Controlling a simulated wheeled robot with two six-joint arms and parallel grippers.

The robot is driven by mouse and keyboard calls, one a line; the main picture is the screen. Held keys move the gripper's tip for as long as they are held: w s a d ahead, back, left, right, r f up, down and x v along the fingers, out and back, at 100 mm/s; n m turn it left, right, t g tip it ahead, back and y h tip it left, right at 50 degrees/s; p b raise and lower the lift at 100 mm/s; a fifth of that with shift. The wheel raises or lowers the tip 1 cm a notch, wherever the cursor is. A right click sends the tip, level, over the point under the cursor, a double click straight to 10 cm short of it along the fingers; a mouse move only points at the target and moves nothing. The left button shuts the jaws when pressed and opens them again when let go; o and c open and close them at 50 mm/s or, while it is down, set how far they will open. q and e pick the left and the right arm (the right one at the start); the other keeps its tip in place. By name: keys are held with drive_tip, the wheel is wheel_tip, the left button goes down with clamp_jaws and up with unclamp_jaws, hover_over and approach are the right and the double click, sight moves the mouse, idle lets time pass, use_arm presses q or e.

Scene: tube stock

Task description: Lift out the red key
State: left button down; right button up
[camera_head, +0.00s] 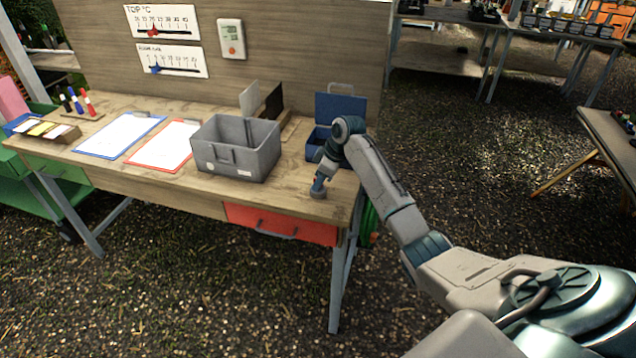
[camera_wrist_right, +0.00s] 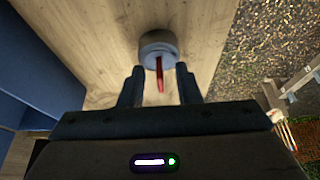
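The red key (camera_wrist_right: 160,80) shows in the right wrist view as a thin red upright piece at a small round grey-blue holder (camera_wrist_right: 158,45). The holder stands on the wooden table near its right front corner; it also shows in the head view (camera_head: 318,191). My right gripper (camera_wrist_right: 160,68) is open, its two fingers apart on either side of the key, with gaps visible on both sides. In the head view my right gripper (camera_head: 322,177) points down over the holder and hides most of the key. My left gripper is not in view.
An open blue box (camera_head: 341,106) stands behind my right gripper. A grey bin (camera_head: 240,165) stands to its left, then a red clipboard (camera_head: 165,146) and a blue clipboard (camera_head: 119,136). A red drawer (camera_head: 282,224) is under the table's front edge.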

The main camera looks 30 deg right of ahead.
clamp_jaws()
drive_tip(key=shift+r, duration=0.15)
